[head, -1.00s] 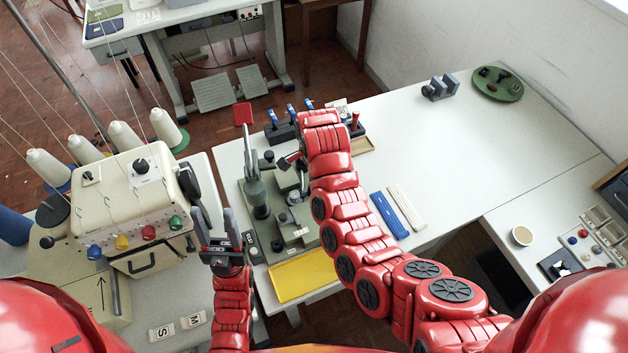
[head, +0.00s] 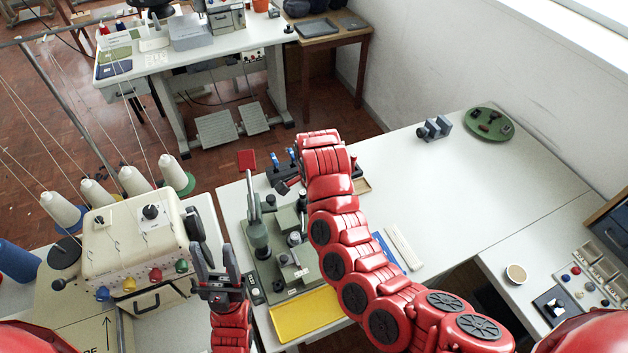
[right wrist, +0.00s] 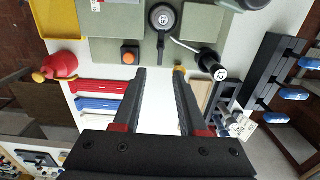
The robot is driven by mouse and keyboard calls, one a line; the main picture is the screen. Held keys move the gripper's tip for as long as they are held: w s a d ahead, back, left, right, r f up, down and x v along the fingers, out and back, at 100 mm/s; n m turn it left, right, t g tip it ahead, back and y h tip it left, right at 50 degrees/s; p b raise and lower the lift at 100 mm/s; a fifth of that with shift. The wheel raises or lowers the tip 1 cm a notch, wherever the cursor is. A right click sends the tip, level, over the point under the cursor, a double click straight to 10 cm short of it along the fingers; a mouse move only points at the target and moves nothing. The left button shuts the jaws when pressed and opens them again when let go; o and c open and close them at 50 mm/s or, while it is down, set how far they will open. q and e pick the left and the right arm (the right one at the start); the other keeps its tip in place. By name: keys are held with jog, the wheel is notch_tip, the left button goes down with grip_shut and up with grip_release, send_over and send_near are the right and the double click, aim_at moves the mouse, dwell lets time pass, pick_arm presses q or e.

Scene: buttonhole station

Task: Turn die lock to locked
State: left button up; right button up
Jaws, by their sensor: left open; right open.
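The green buttonhole machine (head: 262,268) stands on the white table, partly hidden by my right arm. In the right wrist view, its green plates carry a round dark knob (right wrist: 162,18) with a lever, an orange button (right wrist: 130,56) and a black-handled lever (right wrist: 212,66). I cannot tell for sure which of these is the die lock. My right gripper (right wrist: 160,74) is open and empty, pointing at the machine's edge, apart from the levers. In the head view it is mostly hidden behind my arm. My left gripper (head: 213,254) is open and empty, left of the machine.
A yellow tray (head: 304,318) lies in front of the machine. The cream thread unit (head: 140,250) with cones is at left. Blue-handled tools (right wrist: 290,94) stand in a black rack beside the machine.

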notch_tip(320, 180, up, 9)
jog(key=p, duration=0.3)
dwell(0.5)
